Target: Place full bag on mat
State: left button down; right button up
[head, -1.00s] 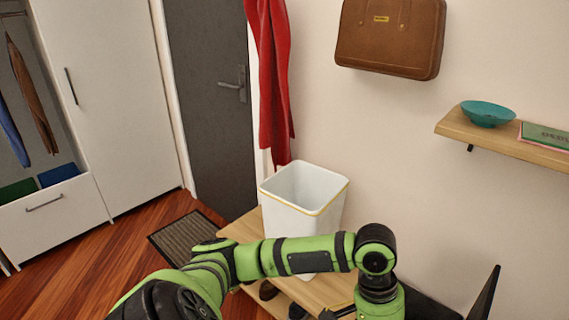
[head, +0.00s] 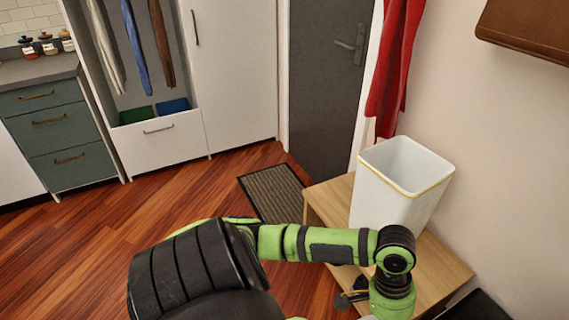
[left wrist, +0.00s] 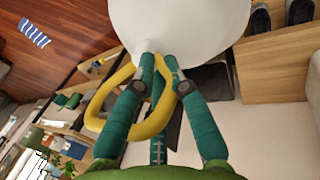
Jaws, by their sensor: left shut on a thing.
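A white bag (left wrist: 185,25) with a yellow loop handle (left wrist: 97,108) fills the top middle of the left wrist view. My left gripper (left wrist: 160,62) is shut on the yellow loop, just below the white body of the bag. The bag and the gripper are not visible in the head view, where only my left arm crosses the bottom. The dark striped mat (head: 272,193) lies flat on the wooden floor by the grey door, and its near end is hidden behind my arm. My right gripper is not in view.
A white bin (head: 400,182) with a yellow rim stands on a wooden bench (head: 335,203) right of the mat. A red cloth (head: 395,70) hangs above the bench. Open wooden floor (head: 160,190) lies left of the mat, before the wardrobe (head: 165,143) and drawers (head: 48,127).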

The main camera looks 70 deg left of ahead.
aim_at(287, 216)
jog(key=i+j+u, duration=0.1)
jog(key=j+u, duration=0.2)
jog(key=i+j+u, duration=0.1)
jog(key=j+u, duration=0.2)
jog(key=j, duration=0.2)
jog(key=i+j+u, duration=0.15)
jog(key=j+u, duration=0.15)
jog(key=i+j, duration=0.25)
jog(key=j, duration=0.15)
jog(key=i+j+u, duration=0.1)
jog(key=j, duration=0.35)
jog(key=i+j, duration=0.35)
jog(key=i+j+u, duration=0.1)
jog(key=i+j, duration=0.15)
jog(key=j, duration=0.2)
